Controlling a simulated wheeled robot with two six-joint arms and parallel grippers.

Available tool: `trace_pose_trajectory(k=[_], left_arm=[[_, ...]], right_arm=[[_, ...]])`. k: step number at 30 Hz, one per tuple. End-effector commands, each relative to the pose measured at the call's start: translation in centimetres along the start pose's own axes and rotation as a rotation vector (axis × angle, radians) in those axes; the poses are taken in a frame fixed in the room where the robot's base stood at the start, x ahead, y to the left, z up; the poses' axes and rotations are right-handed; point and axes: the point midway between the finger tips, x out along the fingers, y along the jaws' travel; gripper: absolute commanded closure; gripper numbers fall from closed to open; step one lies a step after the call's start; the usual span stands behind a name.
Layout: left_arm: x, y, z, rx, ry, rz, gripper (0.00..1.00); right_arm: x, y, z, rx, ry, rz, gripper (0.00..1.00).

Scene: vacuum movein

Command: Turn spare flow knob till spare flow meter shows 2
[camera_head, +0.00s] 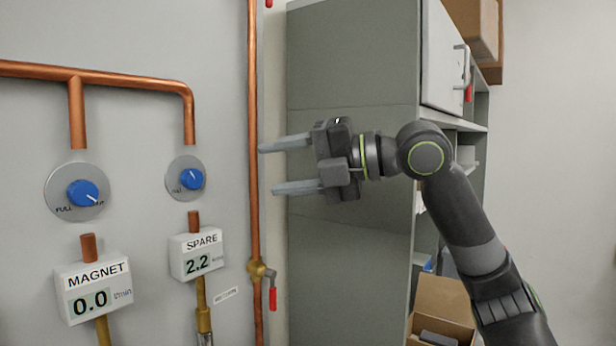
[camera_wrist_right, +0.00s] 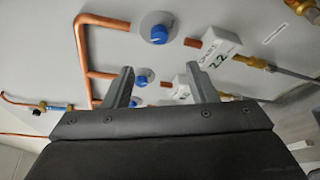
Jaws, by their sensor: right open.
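The spare flow knob (camera_head: 191,179) is a blue knob with a white pointer line on a round grey plate, at the wall left of my right gripper. The spare flow meter (camera_head: 197,254) is a white box below it and reads 2.2. My right gripper (camera_head: 268,167) is open and empty, its two fingers pointing left, apart from the knob. In the right wrist view the spare knob (camera_wrist_right: 156,34) is above the fingers, and the spare meter (camera_wrist_right: 214,54) shows 2.2. The fingers (camera_wrist_right: 163,82) are spread. My left gripper is not in view.
The magnet knob (camera_head: 83,193) and magnet meter (camera_head: 93,289), reading 0.0, are on the wall farther left. A vertical copper pipe (camera_head: 254,130) with a red-handled valve (camera_head: 272,297) runs near my right fingertips. A grey cabinet (camera_head: 345,270) stands behind the gripper.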

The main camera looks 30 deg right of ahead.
Motion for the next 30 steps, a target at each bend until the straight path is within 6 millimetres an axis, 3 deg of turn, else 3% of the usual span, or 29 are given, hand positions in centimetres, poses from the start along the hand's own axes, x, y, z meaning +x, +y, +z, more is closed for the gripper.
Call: trace_pose_trajectory(k=[6, 12, 30], left_arm=[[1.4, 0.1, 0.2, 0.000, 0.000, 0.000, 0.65], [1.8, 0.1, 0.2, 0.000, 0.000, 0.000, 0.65], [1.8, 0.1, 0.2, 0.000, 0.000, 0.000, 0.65]], right_arm=[[-2.4, -0.2, 0.0, 0.000, -0.004, -0.002, 0.48], [-3.5, -0.1, 0.0, 0.000, -0.001, -0.001, 0.48], [-3.6, 0.0, 0.0, 0.000, 0.000, 0.000, 0.48]])
